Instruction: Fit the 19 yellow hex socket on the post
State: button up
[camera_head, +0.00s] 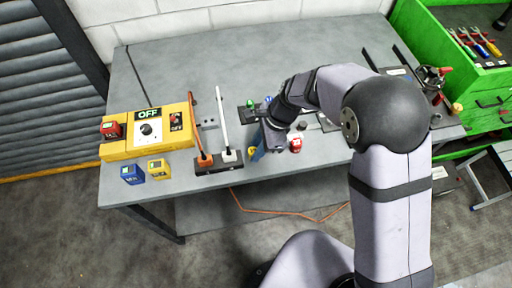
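My gripper (270,140) points down over the front middle of the grey table. Its fingers are dark and small, partly covered by my own arm, and I cannot tell whether they hold anything. A small blue-and-tan thing (257,153) shows just beside the fingertips, too small to identify. A yellow block (157,169) with a dark label stands at the front left, well left of my gripper. Its label is too small to read, so I cannot tell if it is the 19 socket. A dark rack (246,114) with small green and blue tops lies behind the gripper. I cannot make out the post.
A blue block (132,174) stands left of the yellow block. A yellow box (148,146) marked OFF sits behind them. Two levers, orange (198,130) and white (224,125), rise left of my gripper. A red piece (296,145) is close on its right. The back left of the table is clear.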

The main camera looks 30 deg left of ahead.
jog(key=shift+r+p, duration=0.7)
jog(key=shift+p, duration=0.1)
dwell(0.5)
jog(key=shift+r+p, duration=1.8)
jog(key=shift+p, duration=0.05)
